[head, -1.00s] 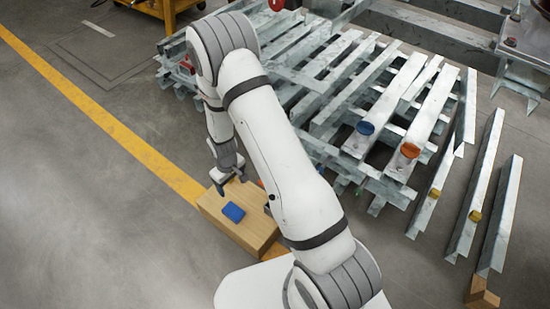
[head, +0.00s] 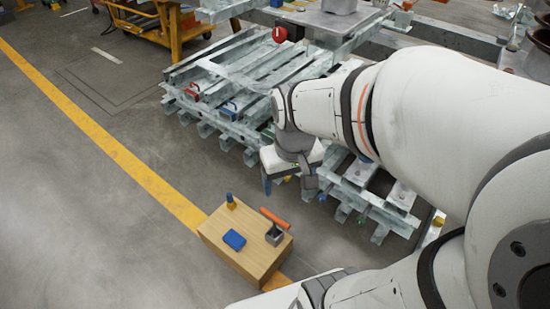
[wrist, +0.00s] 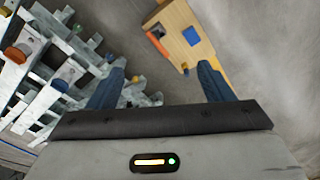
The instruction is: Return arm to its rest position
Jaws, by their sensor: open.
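My arm is folded back toward the right side of the head view, its large white links crossing the right half. My gripper (head: 290,186) hangs over the gap between the wooden block and the metal frames. It is open and empty. In the wrist view the two blue-grey fingers of my gripper (wrist: 160,88) stand wide apart with nothing between them but floor and a blurred view of the scene.
A wooden block (head: 262,262) on the floor carries a blue item (head: 234,240), an orange-red bar (head: 274,218), a dark grey piece and a small yellow-and-blue piece. Stacked metal frames (head: 240,70) lie behind. A yellow cart (head: 160,25) stands at the back. Open floor lies left.

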